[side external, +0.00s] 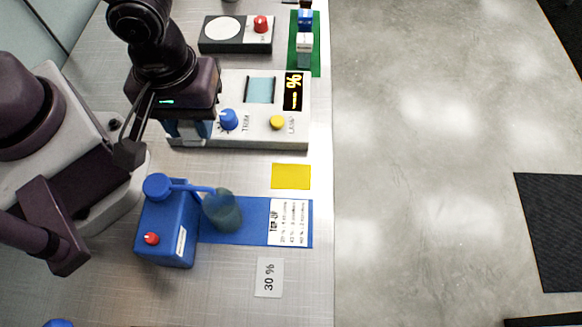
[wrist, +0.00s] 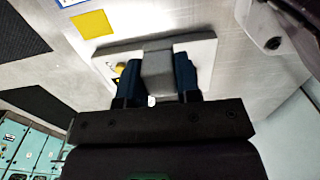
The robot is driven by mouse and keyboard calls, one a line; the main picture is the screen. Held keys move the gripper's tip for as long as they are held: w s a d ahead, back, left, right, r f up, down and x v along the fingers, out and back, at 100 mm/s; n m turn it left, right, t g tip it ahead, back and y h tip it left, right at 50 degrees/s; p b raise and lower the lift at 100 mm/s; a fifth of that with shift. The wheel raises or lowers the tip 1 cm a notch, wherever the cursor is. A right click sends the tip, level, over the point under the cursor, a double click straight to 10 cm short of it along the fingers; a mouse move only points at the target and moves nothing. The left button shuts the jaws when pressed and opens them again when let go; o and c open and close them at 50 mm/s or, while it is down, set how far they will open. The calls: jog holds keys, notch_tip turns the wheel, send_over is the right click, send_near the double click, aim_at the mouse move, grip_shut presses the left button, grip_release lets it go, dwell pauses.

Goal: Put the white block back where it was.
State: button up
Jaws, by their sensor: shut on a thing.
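My gripper (side external: 188,132) is low over the left end of the white instrument panel (side external: 296,143). A white-topped block (side external: 304,42) stands on the green strip (side external: 317,66) at the back right, next to a blue-topped one (side external: 305,18). My wrist hides part of the panel in the side view.
The panel has a blue knob (side external: 228,119), a yellow button (side external: 277,122) and a lit display (side external: 293,91). A yellow card (side external: 291,176) lies flat. The bench's right edge drops to the floor.

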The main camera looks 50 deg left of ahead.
jog(key=w+d+f, duration=0.4)
jog(key=w+d, duration=0.1)
jog(key=w, duration=0.1)
send_over(291, 177)
jog(key=f, duration=0.5)
jog(key=shift+s+a, duration=0.15)
jog(key=shift+a, duration=0.05)
jog(key=shift+d+f, duration=0.1)
jog(key=shift+f, duration=0.15)
jog(key=shift+w+d+f, duration=0.1)
jog(key=shift+w+f, duration=0.1)
jog(key=shift+f, duration=1.4)
jog(key=o, duration=0.9)
jog(key=shift+f, duration=0.1)
notch_tip(291, 177, up, 12)
jog(key=shift+r, duration=0.15)
